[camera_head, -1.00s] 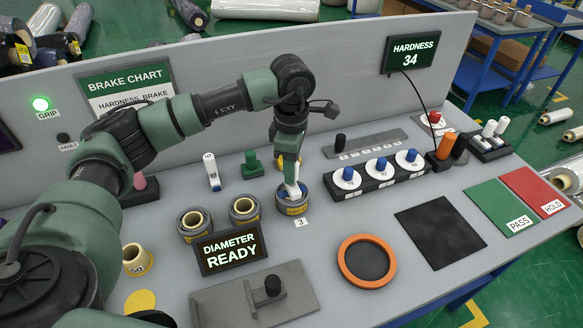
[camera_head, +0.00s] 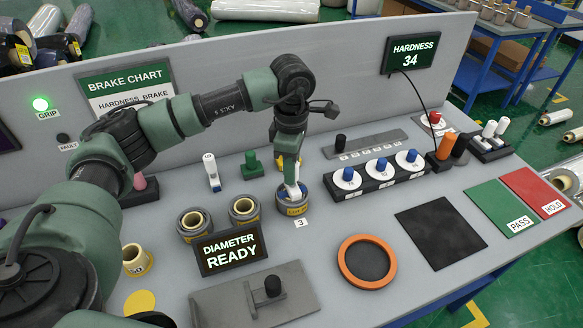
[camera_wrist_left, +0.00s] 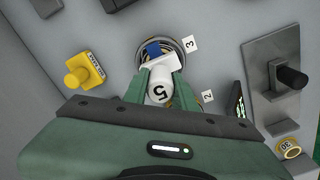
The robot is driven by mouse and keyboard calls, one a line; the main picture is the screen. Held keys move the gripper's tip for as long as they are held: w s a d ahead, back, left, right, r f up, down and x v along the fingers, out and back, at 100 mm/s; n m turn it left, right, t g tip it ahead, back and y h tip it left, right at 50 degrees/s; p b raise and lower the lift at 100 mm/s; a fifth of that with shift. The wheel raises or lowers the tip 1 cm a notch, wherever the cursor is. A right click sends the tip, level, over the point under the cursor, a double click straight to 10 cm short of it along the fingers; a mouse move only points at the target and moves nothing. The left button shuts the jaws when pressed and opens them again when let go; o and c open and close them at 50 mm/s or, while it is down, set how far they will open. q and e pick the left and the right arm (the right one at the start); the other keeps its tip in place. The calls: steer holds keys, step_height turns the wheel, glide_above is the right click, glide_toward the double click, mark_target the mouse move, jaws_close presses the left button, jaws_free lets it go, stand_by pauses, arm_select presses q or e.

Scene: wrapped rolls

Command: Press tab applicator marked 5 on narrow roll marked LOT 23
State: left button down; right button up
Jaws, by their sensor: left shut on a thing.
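My left gripper (camera_head: 291,184) is shut on a white tab applicator; its white top marked 5 (camera_wrist_left: 158,93) shows between the fingers in the left wrist view. The applicator's lower end, with a blue part (camera_wrist_left: 153,48), is at the roll by tag 3. This roll (camera_head: 294,206) is dark with a tan label whose lettering is too small to read surely. The applicator and fingers hide part of its top, and I cannot tell whether the applicator touches it. Two similar rolls (camera_head: 194,222) (camera_head: 244,211) stand to its left. My right gripper is not in view.
A DIAMETER READY display (camera_head: 232,249) stands in front of the rolls. A white applicator (camera_head: 211,172) and a green tool (camera_head: 252,165) stand behind. A yellow tool (camera_wrist_left: 84,70) is close by in the left wrist view. An orange ring (camera_head: 346,275) lies at the front.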

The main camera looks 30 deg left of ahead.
arm_select(q)
steer(key=shift+s+f, duration=0.15)
steer(key=shift+s, duration=0.05)
steer(key=shift+w+r+p, duration=0.2)
steer(key=shift+r+p, duration=0.45)
steer(key=shift+r, duration=0.35)
steer(key=shift+r+p, duration=1.65)
steer(key=shift+r, duration=1.5)
steer(key=shift+f, duration=0.1)
